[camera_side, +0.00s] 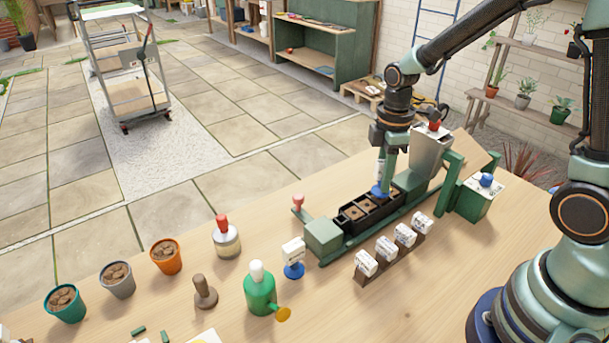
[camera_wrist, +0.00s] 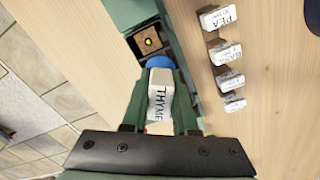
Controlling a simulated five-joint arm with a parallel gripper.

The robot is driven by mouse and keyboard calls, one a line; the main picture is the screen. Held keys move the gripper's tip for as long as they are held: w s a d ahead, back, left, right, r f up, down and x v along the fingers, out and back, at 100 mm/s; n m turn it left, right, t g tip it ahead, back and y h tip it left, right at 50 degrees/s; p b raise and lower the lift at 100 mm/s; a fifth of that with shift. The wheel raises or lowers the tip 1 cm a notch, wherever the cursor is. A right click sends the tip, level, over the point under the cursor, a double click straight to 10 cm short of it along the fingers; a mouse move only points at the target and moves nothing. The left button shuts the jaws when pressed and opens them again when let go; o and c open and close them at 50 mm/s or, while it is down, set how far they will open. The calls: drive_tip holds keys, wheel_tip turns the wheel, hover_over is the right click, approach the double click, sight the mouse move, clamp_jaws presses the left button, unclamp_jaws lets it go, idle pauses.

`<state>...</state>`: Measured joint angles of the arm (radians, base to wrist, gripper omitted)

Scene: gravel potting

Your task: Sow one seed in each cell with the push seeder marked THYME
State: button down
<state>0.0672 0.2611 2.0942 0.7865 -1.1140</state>
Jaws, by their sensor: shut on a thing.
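The push seeder marked THYME (camera_wrist: 160,92) is a white block with a blue foot, held upright between the two green fingers of my gripper (camera_wrist: 161,115). In the side view my gripper (camera_side: 386,165) holds it over the right part of the black cell tray (camera_side: 345,226), with the blue foot (camera_side: 379,190) at the tray; I cannot tell whether it touches. Cells in the tray show brown soil. In the wrist view one cell (camera_wrist: 149,40) beyond the foot has a small pale yellow spot on its soil. The cell under the seeder is hidden.
The tray sits in a green bench fixture (camera_side: 323,236) with a hopper (camera_side: 431,152) behind. Several white labelled blocks (camera_side: 385,248) stand in a rack in front. Another white, blue-footed seeder (camera_side: 293,252), a green watering can (camera_side: 260,292) and pots (camera_side: 117,279) stand left.

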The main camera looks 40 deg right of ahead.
drive_tip(key=shift+f, duration=0.75)
idle(1.3)
drive_tip(key=shift+r, duration=0.1)
drive_tip(key=shift+r, duration=1.45)
drive_tip(key=a, duration=0.2)
drive_tip(key=a+r, duration=0.1)
drive_tip(key=shift+a, duration=0.35)
drive_tip(key=shift+f, duration=1.4)
drive_tip(key=shift+f, duration=0.65)
drive_tip(key=shift+r, duration=0.1)
